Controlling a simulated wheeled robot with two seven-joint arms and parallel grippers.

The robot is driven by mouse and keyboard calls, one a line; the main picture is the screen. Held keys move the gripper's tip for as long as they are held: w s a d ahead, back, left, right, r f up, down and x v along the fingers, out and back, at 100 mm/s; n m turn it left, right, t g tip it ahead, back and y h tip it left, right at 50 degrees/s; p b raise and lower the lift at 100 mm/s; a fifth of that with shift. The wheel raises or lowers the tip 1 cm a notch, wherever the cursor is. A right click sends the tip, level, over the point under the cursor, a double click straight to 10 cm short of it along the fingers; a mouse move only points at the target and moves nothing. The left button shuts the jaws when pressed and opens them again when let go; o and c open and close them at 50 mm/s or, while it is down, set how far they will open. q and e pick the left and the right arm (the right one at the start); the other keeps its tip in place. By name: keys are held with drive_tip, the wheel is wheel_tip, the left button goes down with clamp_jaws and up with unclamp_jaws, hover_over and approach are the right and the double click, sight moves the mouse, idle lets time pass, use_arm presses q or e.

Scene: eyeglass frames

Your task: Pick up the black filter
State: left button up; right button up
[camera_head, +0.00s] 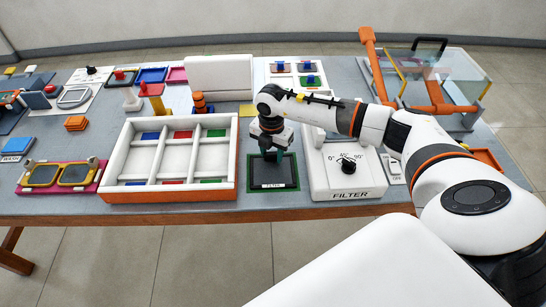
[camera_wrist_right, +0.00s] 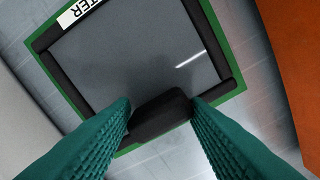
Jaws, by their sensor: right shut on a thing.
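The black filter (camera_head: 271,183) is a dark square plate in a black frame. It lies over a green-edged mat (camera_head: 296,186) at the table's front, between the white compartment tray and the FILTER box. My right gripper (camera_head: 272,156) reaches down to the filter's far edge. In the right wrist view, the green fingers of the right gripper (camera_wrist_right: 160,115) are shut on a black raised tab (camera_wrist_right: 160,112) of the filter. A white label with dark letters shows on the opposite edge. I cannot tell whether the filter is lifted off the mat. My left gripper is not in view.
The white compartment tray (camera_head: 110,165) with an orange base stands left of the filter. The white FILTER box (camera_head: 340,186) with a black knob stands close on the right.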

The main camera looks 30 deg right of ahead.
drive_tip(key=shift+r+p, duration=1.65)
drive_tip(key=shift+r, duration=0.35)
